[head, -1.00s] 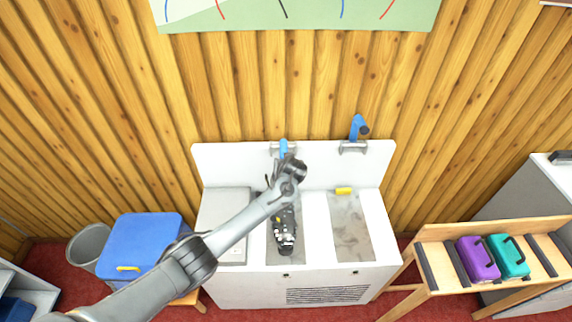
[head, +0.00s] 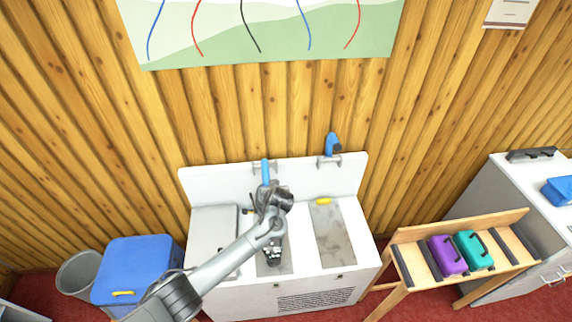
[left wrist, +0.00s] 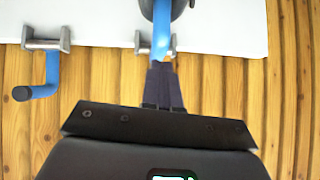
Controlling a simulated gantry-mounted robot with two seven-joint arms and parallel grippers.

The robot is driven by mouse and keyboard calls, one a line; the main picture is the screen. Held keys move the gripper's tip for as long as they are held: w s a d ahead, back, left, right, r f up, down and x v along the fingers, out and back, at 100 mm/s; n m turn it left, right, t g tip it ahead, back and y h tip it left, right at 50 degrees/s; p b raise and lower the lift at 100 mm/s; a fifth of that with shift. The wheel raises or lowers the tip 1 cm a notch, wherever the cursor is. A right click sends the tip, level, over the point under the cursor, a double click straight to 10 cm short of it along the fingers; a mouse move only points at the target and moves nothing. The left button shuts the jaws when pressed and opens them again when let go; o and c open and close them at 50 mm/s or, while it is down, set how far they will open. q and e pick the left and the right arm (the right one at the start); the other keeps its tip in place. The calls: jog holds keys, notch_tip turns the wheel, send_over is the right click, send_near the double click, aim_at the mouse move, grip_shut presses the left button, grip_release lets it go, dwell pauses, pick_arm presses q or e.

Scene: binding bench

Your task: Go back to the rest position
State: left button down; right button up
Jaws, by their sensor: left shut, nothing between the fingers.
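My left arm comes in from the lower left of the head view and reaches over the white bench (head: 299,262). In the left wrist view my left gripper's dark fingers (left wrist: 162,76) are shut, with nothing between them. Their tips lie in line with the blue handle (left wrist: 162,30) on the bench's back panel; whether they touch it I cannot tell. The blue handle also shows in the head view (head: 265,170), just beyond my wrist. The fingers are not clearly visible there, being hidden behind or blended with the wrist. My right gripper is not in view.
A second blue handle (head: 332,145) sits in a bracket to the right. A blue lidded box (head: 138,265) and a grey bin (head: 78,275) stand left. A wooden rack (head: 410,262) holds a purple case (head: 447,256) and a teal case (head: 474,250) at right. The bench's right part is clear of my arm.

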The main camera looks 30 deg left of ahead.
pick_arm(q)
jog(key=s+d+f+g+h, duration=0.1)
jog(key=s+d+f+g, duration=0.2)
jog(key=s+f, duration=1.45)
jog(key=s+d+f+m+g+h, duration=0.1)
jog(key=s+d+f, duration=0.15)
jog(key=s, duration=0.45)
jog(key=s+d+f+g+h, duration=0.1)
jog(key=s+d+f+h, duration=0.1)
jog(key=s+d, duration=0.35)
jog(key=s+d+r+m+h, duration=0.1)
jog(key=s+r+m+h, duration=0.1)
jog(key=s+r, duration=0.75)
jog(key=s+r+m, duration=0.1)
jog(key=r+m, duration=0.1)
jog(key=r, duration=0.5)
jog(key=s+r+m+t, duration=0.1)
jog(key=s+r+m, duration=0.1)
jog(key=r, duration=0.5)
jog(key=shift+m, duration=0.7)
jog(key=shift+d+r, duration=0.1)
